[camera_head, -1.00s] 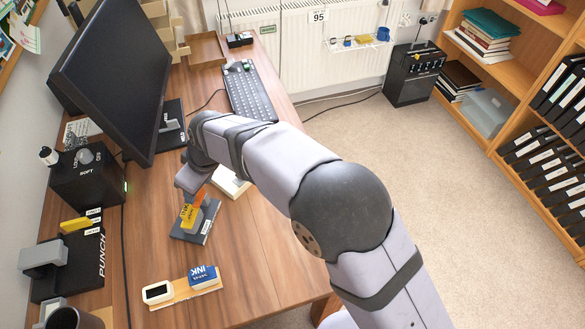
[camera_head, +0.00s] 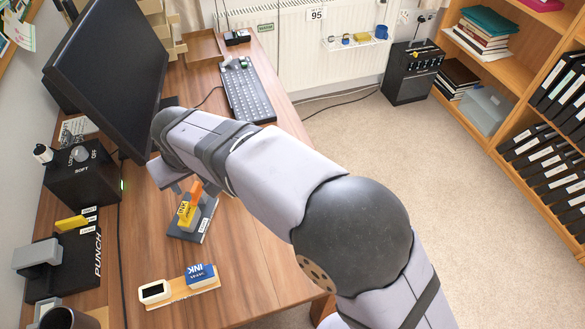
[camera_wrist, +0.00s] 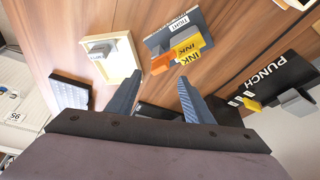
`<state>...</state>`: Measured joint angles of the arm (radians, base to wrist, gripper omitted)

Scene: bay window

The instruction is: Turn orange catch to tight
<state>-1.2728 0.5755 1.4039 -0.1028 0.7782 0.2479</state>
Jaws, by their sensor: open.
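The orange catch (camera_head: 196,188) stands on a dark grey plate (camera_head: 204,226) on the desk, beside a yellow INK block (camera_head: 185,213). In the wrist view the orange catch (camera_wrist: 162,64) lies ahead of my fingertips, close to the yellow INK block (camera_wrist: 188,47). A white TIGHT label (camera_wrist: 181,23) is on the plate's far side there. My gripper (camera_wrist: 159,85) is open and empty, its two fingers apart and short of the catch. In the head view my arm hides most of the gripper, just up and left of the catch.
A pale tray (camera_wrist: 121,69) with a grey item sits left of the plate in the wrist view. A black PUNCH unit (camera_head: 68,264), a black SOFT box (camera_head: 84,180), the monitor (camera_head: 108,75) and a blue INK pad (camera_head: 201,275) stand around it. Bare desk lies right of the plate.

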